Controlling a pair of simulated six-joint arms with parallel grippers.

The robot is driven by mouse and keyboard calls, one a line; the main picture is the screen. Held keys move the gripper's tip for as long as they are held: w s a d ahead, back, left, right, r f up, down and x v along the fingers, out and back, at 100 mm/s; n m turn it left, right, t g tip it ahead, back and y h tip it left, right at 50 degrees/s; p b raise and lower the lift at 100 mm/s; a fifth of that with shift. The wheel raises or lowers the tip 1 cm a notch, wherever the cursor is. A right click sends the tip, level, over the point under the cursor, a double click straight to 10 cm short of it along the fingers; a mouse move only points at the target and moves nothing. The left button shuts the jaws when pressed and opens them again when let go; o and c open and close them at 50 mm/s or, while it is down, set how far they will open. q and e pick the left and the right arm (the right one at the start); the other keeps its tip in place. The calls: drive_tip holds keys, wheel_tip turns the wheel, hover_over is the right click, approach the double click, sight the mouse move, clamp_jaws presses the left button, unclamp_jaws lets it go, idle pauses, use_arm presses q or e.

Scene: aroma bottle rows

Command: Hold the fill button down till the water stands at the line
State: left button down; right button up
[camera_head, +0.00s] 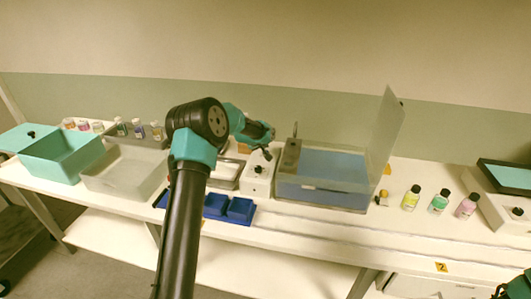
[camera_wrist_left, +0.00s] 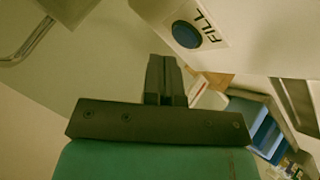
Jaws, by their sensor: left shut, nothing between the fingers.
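The round blue fill button (camera_wrist_left: 186,34) sits beside the word FILL on a white panel in the left wrist view. My left gripper (camera_wrist_left: 164,62) is shut and empty, its fingertips close to the button in that picture; a gap shows between them there. In the head view my left gripper (camera_head: 270,134) hangs over the bench, above a white box with a black knob (camera_head: 258,174). To its right stands a clear-walled tank (camera_head: 322,198) with blue inside (camera_head: 335,163). I cannot make out a fill line or the water's exact level.
A clear panel (camera_head: 386,132) stands raised at the tank's right. A grey post (camera_head: 291,155) stands at its left. Blue trays (camera_head: 240,210) lie in front. Yellow (camera_head: 411,199), green (camera_head: 439,203) and pink (camera_head: 466,206) bottles stand right. Teal (camera_head: 60,155) and translucent bins (camera_head: 125,172) stand left.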

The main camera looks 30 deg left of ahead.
use_arm(q)
drive_tip(key=shift+r, duration=2.5)
